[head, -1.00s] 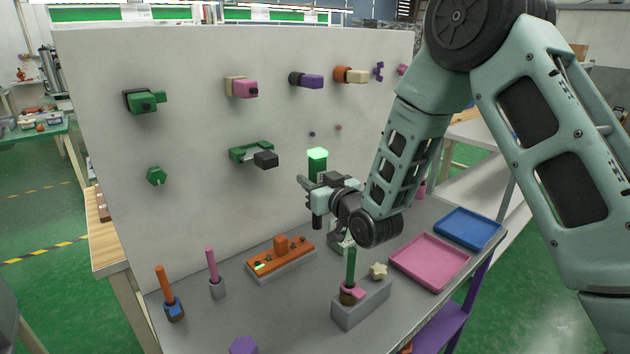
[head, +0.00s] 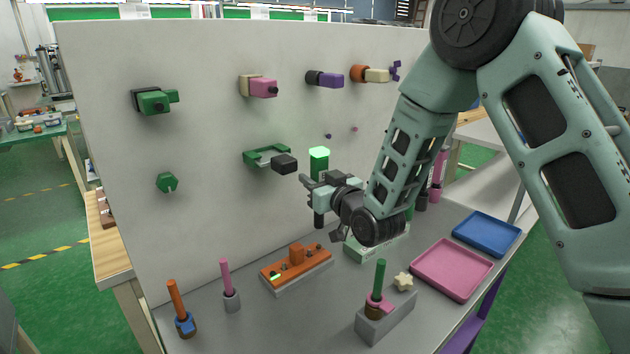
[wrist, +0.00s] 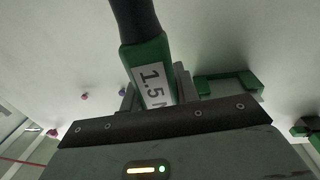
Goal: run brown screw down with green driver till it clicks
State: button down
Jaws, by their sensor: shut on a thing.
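My gripper (head: 318,185) is shut on the green driver (head: 319,160) and holds it upright, dark shaft down, above the back of the table. In the wrist view the driver's green handle (wrist: 150,70) sits between the fingers with a "1.5 N" label, and its black part runs out of the top of the picture. The driver's tip appears clear of the orange fixture (head: 283,275), which lies to its lower left with small dark screw-like parts on it. I cannot single out the brown screw. A brown collar (head: 373,310) surrounds a green rod (head: 380,278) on a grey block.
A pale green box (head: 362,252) stands behind the grey block (head: 390,325). Pink (head: 450,268) and blue (head: 488,233) trays lie at right. Orange (head: 176,300) and pink (head: 225,275) rods stand at left. The upright panel (head: 220,200) with mounted tools rises behind the table.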

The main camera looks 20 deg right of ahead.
jog(key=shift+f+b, duration=2.4)
jog(key=shift+b, duration=0.9)
jog(key=shift+f+b, duration=1.45)
jog(key=shift+b, duration=0.05)
dwell(1.6)
jog(key=shift+r+p, duration=1.4)
jog(key=shift+r, duration=1.25)
